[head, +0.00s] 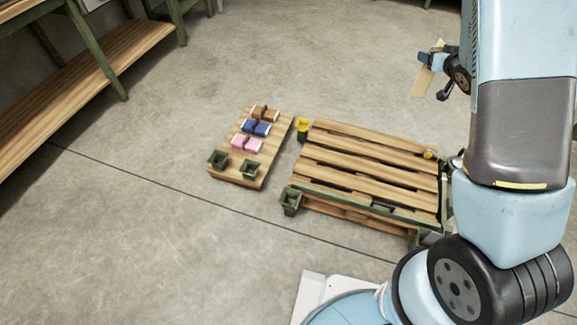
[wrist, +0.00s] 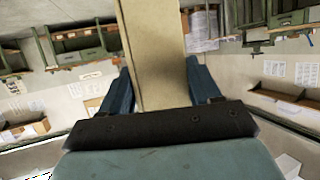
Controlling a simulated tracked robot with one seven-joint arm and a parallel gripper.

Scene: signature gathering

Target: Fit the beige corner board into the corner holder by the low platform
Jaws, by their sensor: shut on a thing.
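The beige corner board (head: 421,83) is in my gripper (head: 433,62), held in the air above the floor beyond the low platform's far right end. In the wrist view the board (wrist: 152,45) stands between the two blue fingers of my gripper (wrist: 160,85). The low platform (head: 365,167) is a slatted wooden pallet on the floor. Holders show at its corners: a yellow one (head: 303,127) at the far left, a dark green one (head: 291,200) at the near left. A small yellow part (head: 430,154) shows at the far right. My arm hides some of the right side.
A small wooden board (head: 228,168) left of the platform carries brown, blue and pink pieces (head: 247,144) and two green cups (head: 218,158). A wooden bench shelf (head: 85,65) runs along the left. The floor between is clear.

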